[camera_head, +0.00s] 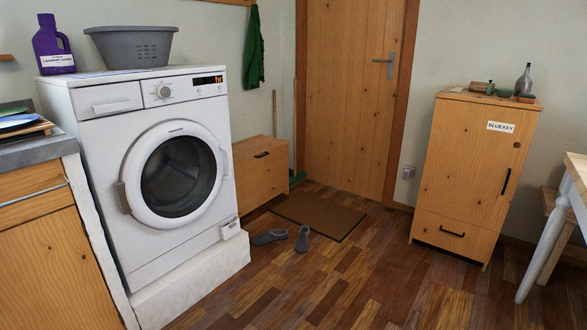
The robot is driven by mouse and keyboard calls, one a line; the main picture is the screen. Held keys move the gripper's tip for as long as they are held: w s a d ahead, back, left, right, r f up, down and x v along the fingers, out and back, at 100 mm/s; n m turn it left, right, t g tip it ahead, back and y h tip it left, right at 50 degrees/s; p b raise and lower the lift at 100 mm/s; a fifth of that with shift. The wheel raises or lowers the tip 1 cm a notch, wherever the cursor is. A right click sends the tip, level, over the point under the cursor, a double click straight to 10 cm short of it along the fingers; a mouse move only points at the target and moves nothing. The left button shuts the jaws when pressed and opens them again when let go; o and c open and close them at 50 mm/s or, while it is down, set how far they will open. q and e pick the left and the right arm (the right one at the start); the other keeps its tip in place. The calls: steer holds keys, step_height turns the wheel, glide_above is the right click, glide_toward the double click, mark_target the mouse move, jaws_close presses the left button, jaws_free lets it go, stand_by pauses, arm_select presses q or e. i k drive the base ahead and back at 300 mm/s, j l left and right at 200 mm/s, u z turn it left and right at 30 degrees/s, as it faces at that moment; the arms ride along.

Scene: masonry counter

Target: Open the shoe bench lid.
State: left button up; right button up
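A low wooden bench (258,180), which looks like the shoe bench, stands against the wall just right of the washing machine. Its flat top (250,145) appears closed. A small black handle (262,155) sits high on its front face. The washing machine hides the bench's left part. Neither of my grippers is in view.
The white washing machine (130,240) on a pale plinth stands left of the bench. Grey slippers (302,239) and a brown doormat (318,216) lie on the floor before it. A wooden cabinet (465,170) labelled BLUE KEY stands right. The central foreground floor is clear.

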mark_target(245, 152)
steer(key=i+u, duration=0.1)
steer(key=i, duration=0.55)
steer(key=i+l+u, duration=0.15)
steer(key=i, duration=0.55)
steer(key=i+l+u, duration=0.1)
steer(key=i, duration=0.55)
steer(key=l, duration=0.1)
